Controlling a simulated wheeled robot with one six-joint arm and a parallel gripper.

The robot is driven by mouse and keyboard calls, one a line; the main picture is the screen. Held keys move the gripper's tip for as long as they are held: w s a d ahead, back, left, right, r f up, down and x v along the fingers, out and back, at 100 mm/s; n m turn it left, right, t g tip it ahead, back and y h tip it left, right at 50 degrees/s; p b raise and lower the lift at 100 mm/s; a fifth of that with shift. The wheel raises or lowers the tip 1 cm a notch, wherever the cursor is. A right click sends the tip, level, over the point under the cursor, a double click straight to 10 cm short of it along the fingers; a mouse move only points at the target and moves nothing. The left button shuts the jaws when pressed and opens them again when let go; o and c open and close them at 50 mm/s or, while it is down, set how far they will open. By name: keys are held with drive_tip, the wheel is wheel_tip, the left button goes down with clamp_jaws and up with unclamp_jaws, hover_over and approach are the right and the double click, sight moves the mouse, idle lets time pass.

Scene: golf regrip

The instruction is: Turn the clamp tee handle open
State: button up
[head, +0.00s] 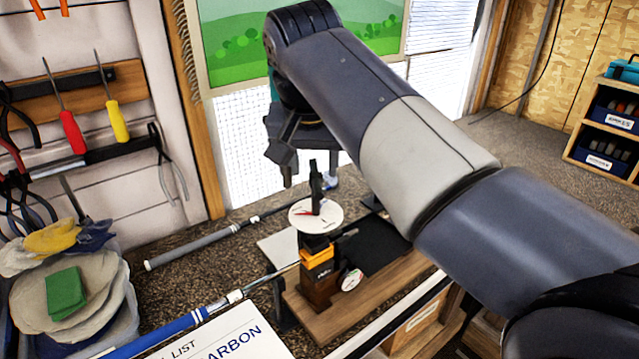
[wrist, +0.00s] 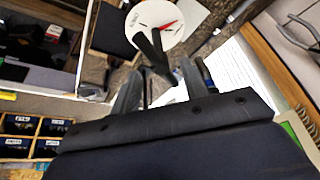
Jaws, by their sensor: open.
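The black tee handle (head: 316,185) stands above a round white dial plate (head: 330,222) with a red mark on it. The dial sits on the clamp, which has an orange block (head: 317,262) and a wooden base (head: 352,318). In the wrist view the handle (wrist: 150,50) shows just beyond my spread fingers (wrist: 160,78), in front of the dial (wrist: 176,17). I cannot tell whether either finger touches the handle.
A grey-gripped club (head: 190,246) lies left of the clamp, and a blue-gripped club (head: 165,332) runs toward it. Gloves (head: 52,238) and a green cloth (head: 65,293) rest at the left. Tools hang on the wall.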

sight(315, 177)
drive_tip(key=x, duration=0.6)
drive_tip(key=shift+w+f, duration=0.15)
drive_tip(key=shift+f, duration=0.1)
clamp_jaws()
